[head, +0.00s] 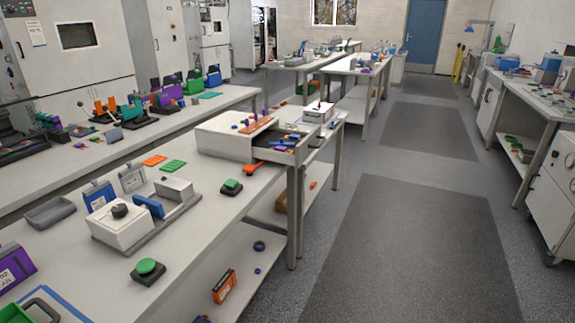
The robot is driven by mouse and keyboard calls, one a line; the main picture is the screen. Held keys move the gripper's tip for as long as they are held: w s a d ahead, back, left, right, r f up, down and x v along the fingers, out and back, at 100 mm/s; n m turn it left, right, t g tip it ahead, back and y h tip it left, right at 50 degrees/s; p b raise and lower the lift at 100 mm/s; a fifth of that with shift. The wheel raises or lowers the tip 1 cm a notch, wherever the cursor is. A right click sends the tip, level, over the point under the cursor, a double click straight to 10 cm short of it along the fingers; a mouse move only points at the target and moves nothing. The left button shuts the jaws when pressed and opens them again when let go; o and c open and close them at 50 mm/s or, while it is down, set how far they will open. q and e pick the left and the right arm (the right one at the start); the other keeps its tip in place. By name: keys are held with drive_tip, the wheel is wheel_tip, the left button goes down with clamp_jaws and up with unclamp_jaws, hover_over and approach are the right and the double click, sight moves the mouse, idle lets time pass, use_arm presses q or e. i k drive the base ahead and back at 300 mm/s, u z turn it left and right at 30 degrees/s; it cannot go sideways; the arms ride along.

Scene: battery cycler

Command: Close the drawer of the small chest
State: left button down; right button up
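The small white chest (219,130) stands on the long workbench at mid-picture. Its drawer (308,147) is pulled out to the right, past the bench's edge over the aisle side. Blue, purple and orange items lie in the open drawer. An orange board (250,125) with small purple and red pieces rests on top of the chest. Neither of my grippers shows in the head view.
A red-orange tool (253,168) lies by the chest's front. A green button box (231,187) and a white device with a black knob (121,222) stand nearer on the bench. A small white box (318,112) sits behind the drawer. The aisle floor (400,245) at right is clear.

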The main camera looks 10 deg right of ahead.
sight(303, 150)
drive_tip(key=z, duration=0.7)
drive_tip(key=i, duration=0.6)
drive_tip(key=z, duration=0.8)
drive_tip(key=i, duration=0.95)
drive_tip(key=u, duration=0.25)
